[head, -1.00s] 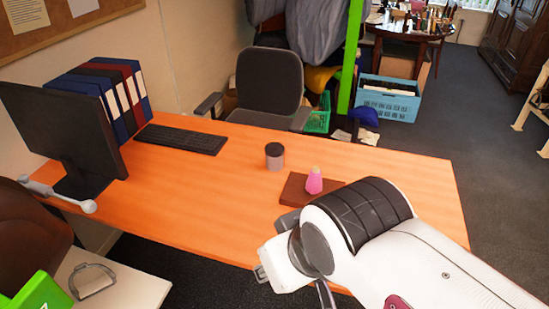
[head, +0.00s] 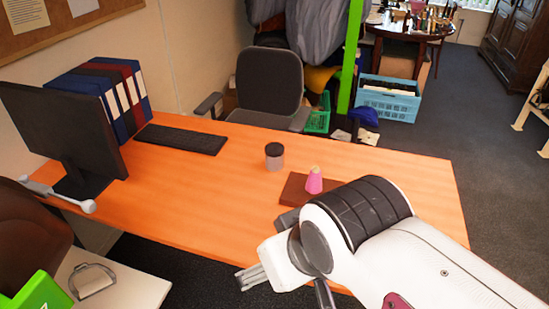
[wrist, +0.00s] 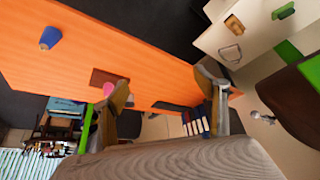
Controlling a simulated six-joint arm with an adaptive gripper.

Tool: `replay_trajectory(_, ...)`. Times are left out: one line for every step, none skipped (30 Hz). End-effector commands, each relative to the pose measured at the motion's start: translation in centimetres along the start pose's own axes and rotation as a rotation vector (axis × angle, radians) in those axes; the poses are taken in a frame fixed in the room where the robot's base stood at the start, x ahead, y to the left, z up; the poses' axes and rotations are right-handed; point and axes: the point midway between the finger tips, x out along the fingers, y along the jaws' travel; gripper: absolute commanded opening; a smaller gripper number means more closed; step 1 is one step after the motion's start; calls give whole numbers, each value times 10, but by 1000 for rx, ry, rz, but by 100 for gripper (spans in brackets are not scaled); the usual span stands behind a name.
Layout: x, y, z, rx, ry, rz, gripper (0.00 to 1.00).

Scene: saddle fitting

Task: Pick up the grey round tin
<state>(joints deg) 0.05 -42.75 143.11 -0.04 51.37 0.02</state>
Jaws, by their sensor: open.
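A grey round tin with a dark lid (head: 274,157) stands upright on the orange desk (head: 200,190), near the far edge. My gripper (head: 248,278) is in front of the desk's near edge in the head view, well apart from the tin. In the wrist view my gripper (wrist: 160,75) has its two fingers spread wide, with nothing held between them. I cannot make out the tin in the wrist view.
A pink cone-like piece (head: 314,181) stands on a brown board (head: 294,189), right of the tin. A blue piece (wrist: 50,39) is on the desk in the wrist view. A keyboard (head: 181,139) and monitor (head: 62,135) are at left. Desk space left of the tin is clear.

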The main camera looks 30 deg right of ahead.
Motion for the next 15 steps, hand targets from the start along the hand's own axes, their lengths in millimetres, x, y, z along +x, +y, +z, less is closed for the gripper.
replay_trajectory(0, 1, -2, 2, 1, 2, 72)
replay_trajectory(1, 1, -4, 3, 3, 3, 72)
replay_trajectory(2, 2, -8, 4, 6, 5, 72)
replay_trajectory(2, 3, -11, 6, 9, 7, 72)
replay_trajectory(3, 4, -14, 8, 11, 10, 72)
replay_trajectory(4, 5, -19, 10, 16, 13, 72)
replay_trajectory(6, 6, -24, 13, 19, 16, 72)
replay_trajectory(7, 8, -29, 15, 25, 20, 72)
replay_trajectory(9, 10, -36, 18, 31, 25, 72)
replay_trajectory(10, 11, -42, 21, 37, 29, 72)
replay_trajectory(12, 13, -48, 23, 42, 33, 72)
replay_trajectory(14, 16, -56, 27, 51, 39, 72)
replay_trajectory(16, 18, -63, 29, 56, 44, 72)
replay_trajectory(18, 20, -69, 32, 63, 48, 72)
replay_trajectory(22, 23, -78, 35, 71, 53, 72)
